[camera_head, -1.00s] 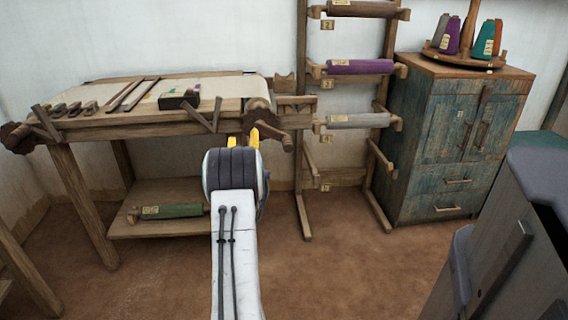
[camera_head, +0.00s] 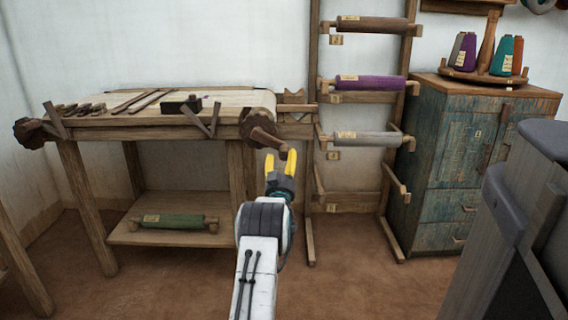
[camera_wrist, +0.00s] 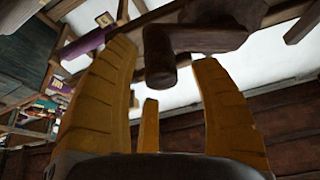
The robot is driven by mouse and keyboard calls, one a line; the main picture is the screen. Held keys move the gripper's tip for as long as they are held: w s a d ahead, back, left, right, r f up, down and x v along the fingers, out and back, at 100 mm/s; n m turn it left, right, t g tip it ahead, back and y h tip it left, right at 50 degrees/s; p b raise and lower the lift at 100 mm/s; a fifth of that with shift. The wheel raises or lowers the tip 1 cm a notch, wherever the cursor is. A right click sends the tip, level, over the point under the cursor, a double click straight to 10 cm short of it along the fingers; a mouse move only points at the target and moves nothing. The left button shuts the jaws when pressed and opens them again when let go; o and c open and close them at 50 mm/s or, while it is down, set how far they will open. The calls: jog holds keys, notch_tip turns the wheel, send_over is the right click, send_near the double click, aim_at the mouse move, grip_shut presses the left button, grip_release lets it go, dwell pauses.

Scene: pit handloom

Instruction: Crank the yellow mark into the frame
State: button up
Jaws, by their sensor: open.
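The wooden loom table (camera_head: 180,120) stands at the left in the head view, with pale cloth (camera_head: 230,98) stretched on top. A dark wooden crank (camera_head: 262,132) sits at its right end, and its handle hangs down to the right. My gripper (camera_head: 281,157) is open, with its yellow fingers just below the handle's end. I cannot make out a yellow mark on the cloth.
A rack (camera_head: 313,110) with several rollers stands just right of the crank. A worn blue-green cabinet (camera_head: 455,140) with thread cones stands further right. A green roller (camera_head: 174,221) lies on the loom's lower shelf. The brown floor in front is open.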

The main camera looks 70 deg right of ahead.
jog(key=shift+w+d+r, duration=0.1)
jog(key=shift+d+r, duration=0.05)
jog(key=shift+d, duration=0.2)
jog(key=shift+x, duration=1)
jog(key=shift+w+r, duration=0.1)
jog(key=shift+r, duration=0.05)
grip_shut()
